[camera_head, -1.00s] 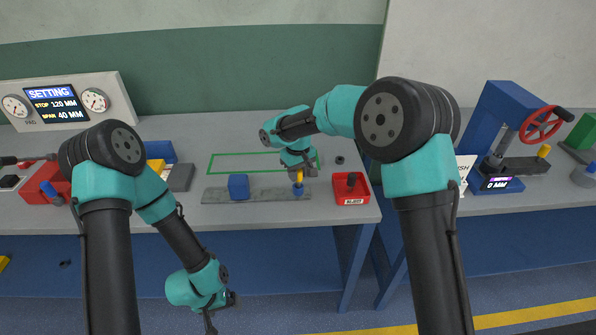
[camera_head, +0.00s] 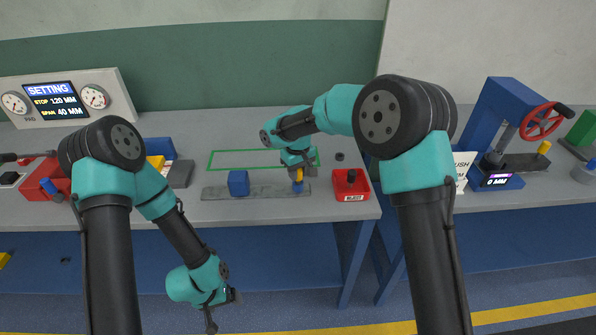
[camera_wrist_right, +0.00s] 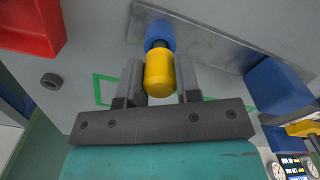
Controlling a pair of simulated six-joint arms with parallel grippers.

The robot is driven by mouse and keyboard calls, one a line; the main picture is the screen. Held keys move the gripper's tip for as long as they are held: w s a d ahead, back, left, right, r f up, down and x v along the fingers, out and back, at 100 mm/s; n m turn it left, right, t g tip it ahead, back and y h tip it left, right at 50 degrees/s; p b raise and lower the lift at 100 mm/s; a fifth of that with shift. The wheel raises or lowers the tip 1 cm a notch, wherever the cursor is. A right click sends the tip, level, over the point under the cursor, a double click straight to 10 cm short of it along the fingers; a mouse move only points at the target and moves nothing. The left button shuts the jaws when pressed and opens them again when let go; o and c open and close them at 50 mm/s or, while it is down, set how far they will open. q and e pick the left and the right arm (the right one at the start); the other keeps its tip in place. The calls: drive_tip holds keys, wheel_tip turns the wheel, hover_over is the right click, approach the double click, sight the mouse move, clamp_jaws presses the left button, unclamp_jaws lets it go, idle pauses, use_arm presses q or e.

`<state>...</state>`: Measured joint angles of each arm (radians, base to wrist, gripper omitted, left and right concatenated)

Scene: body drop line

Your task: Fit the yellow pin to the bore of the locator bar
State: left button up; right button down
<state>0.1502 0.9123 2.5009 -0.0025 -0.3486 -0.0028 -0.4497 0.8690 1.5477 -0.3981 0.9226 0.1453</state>
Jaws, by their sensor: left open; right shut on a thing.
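The grey locator bar (camera_head: 268,192) lies on the front of the bench, with a blue block (camera_head: 238,183) near its left end and a small blue round piece (camera_head: 297,187) near its right end. My right gripper (camera_head: 299,170) is shut on the yellow pin (camera_wrist_right: 159,77), just over the blue round piece. In the right wrist view the pin sits between both fingers, and a short dark part shows between it and the blue piece (camera_wrist_right: 158,30). I cannot tell whether the pin has entered a bore. My left gripper (camera_head: 222,307) is open and empty, low before the bench.
A red bin (camera_head: 352,194) stands right of the bar, with a dark ring (camera_head: 339,157) behind it. A green outline (camera_head: 230,152) marks bare bench behind the bar. A blue press (camera_head: 505,115) with a red handwheel stands far right. A gauge panel (camera_head: 65,100) stands at left.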

drive_tip(key=shift+f, duration=0.6)
drive_tip(key=c, duration=0.7)
unclamp_jaws()
drive_tip(key=shift+c, duration=0.2)
wheel_tip(320, 180, up, 17)
drive_tip(key=shift+r, duration=0.2)
